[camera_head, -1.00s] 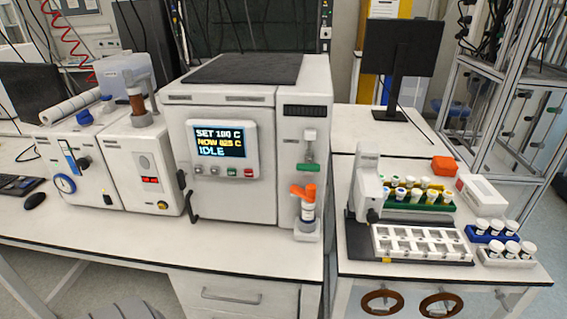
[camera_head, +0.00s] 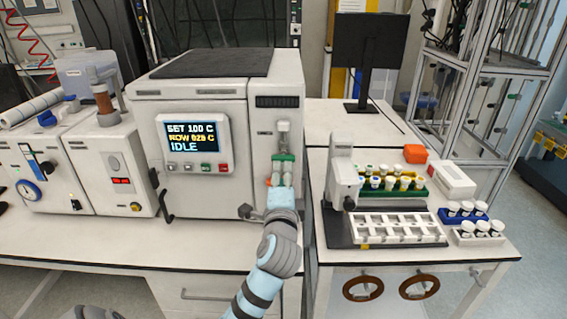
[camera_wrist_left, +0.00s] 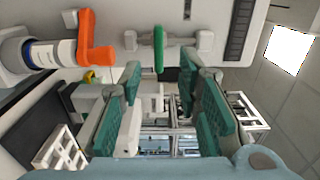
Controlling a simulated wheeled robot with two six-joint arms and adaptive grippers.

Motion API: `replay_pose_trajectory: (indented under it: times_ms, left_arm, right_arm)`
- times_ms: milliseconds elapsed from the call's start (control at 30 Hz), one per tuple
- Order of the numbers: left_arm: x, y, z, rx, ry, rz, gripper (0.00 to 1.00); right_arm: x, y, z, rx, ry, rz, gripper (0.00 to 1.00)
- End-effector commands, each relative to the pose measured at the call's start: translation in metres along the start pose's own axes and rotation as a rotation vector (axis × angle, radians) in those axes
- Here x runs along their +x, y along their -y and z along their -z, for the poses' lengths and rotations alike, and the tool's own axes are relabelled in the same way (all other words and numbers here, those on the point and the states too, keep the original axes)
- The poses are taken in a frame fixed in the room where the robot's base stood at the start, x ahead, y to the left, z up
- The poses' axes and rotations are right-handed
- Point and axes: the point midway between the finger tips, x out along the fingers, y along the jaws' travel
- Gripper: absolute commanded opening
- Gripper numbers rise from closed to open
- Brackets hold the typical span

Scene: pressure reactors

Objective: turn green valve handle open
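The green valve handle (camera_wrist_left: 158,50) sits on a white fitting on the reactor's (camera_head: 205,118) narrow right-hand front panel. In the wrist view it shows as a slim green bar ahead of the fingers, roughly in line with the gap between them. My left gripper (camera_wrist_left: 160,95) is open, with teal pads on both fingers and nothing between them. In the head view the left gripper (camera_head: 283,176) is in front of the panel at the handle's height and partly covers it. Contact cannot be told. My right gripper is out of view.
An orange handle (camera_wrist_left: 95,40) on a white cylinder with a blue band is beside the green one, mostly hidden in the head view. The reactor display (camera_head: 191,136) reads IDLE. A side table at right carries a white rack (camera_head: 400,228) and vials (camera_head: 484,228).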

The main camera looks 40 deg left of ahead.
Motion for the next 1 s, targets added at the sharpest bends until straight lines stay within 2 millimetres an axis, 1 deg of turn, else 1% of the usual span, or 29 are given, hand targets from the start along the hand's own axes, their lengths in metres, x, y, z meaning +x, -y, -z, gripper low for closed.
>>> replay_pose_trajectory:
  times_ms: [33, 100, 200, 300, 400, 633, 800, 833, 1000]
  left_arm:
    - [0.015, 0.0, -0.001, 0.004, 0.002, 0.0, 0.31]
    - [0.034, 0.0, 0.0, 0.002, 0.001, 0.0, 0.31]
    - [0.055, -0.001, 0.0, 0.0, 0.0, -0.002, 0.31]
    - [0.068, -0.001, 0.0, -0.001, -0.001, -0.003, 0.31]
    - [0.074, -0.001, 0.001, -0.003, -0.002, -0.003, 0.31]
    - [0.074, -0.001, 0.001, -0.004, -0.003, -0.003, 0.31]
    - [0.074, -0.001, 0.001, -0.003, -0.003, -0.003, 0.04]
    - [0.074, -0.001, 0.001, -0.003, -0.003, -0.003, 0.0]
    - [0.073, -0.002, 0.002, -0.003, -0.003, -0.004, 0.0]
  right_arm:
    - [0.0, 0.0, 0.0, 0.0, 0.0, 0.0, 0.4]
    - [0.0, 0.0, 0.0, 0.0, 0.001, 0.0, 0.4]
    - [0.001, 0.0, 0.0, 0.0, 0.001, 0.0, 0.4]
    - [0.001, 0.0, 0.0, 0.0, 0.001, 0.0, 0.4]
    - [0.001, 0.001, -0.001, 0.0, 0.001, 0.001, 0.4]
    - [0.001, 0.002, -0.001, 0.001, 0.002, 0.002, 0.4]
    - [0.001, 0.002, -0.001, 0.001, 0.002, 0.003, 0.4]
    - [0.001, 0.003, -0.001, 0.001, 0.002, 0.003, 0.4]
    - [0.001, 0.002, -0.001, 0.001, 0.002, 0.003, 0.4]
